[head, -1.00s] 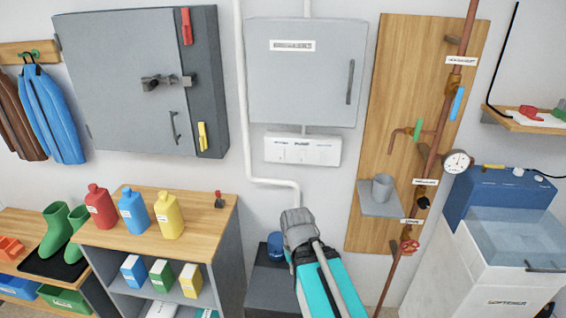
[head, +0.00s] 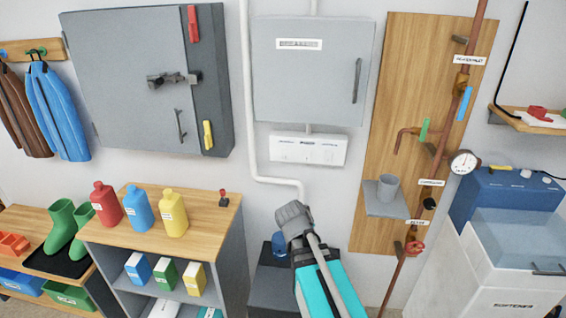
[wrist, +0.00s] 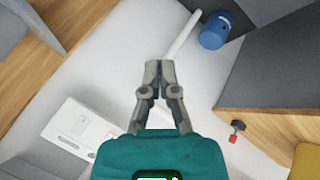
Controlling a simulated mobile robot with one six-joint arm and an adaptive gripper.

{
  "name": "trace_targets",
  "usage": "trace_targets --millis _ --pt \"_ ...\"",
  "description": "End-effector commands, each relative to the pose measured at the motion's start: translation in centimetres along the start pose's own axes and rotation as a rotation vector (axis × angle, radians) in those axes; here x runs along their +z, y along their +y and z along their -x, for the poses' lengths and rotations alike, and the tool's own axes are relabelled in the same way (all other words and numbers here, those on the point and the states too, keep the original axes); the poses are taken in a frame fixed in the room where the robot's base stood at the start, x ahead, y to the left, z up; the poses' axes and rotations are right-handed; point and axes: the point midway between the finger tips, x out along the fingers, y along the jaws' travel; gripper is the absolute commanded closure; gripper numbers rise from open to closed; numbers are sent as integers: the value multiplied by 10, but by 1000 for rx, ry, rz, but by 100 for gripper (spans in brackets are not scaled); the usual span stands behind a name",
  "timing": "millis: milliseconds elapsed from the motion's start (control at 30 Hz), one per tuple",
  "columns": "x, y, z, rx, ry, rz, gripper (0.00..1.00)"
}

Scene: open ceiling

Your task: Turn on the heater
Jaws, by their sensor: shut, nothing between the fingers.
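No label that I can read says heater, so I cannot tell for sure which thing it is. A white wall box (head: 308,149) with small labels on its front hangs under the grey wall cabinet; in the wrist view it lies at the lower left (wrist: 82,129). A small red-and-black switch (head: 223,198) stands on the wooden shelf top and also shows at the right of the wrist view (wrist: 237,128). My gripper (wrist: 159,65) is shut and empty, clear of both. In the head view my gripper (head: 292,218) is below the white box, its fingertips not distinct.
A white pipe (head: 249,110) runs down the wall beside the box. A blue cylinder (wrist: 213,30) sits on a dark cabinet by my gripper. Red, blue and yellow bottles (head: 139,207) stand on the shelf unit. A pipe board (head: 385,120) with valves and gauge is at the right.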

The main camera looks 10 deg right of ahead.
Motion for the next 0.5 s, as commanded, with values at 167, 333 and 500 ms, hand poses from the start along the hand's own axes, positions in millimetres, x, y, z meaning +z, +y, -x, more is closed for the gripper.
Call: trace_targets --millis 167,333,500 --pt "-55 22 7 216 186 178 100" --pt "-107 32 26 407 358 376 100" --pt "-148 28 49 555 495 561 100"
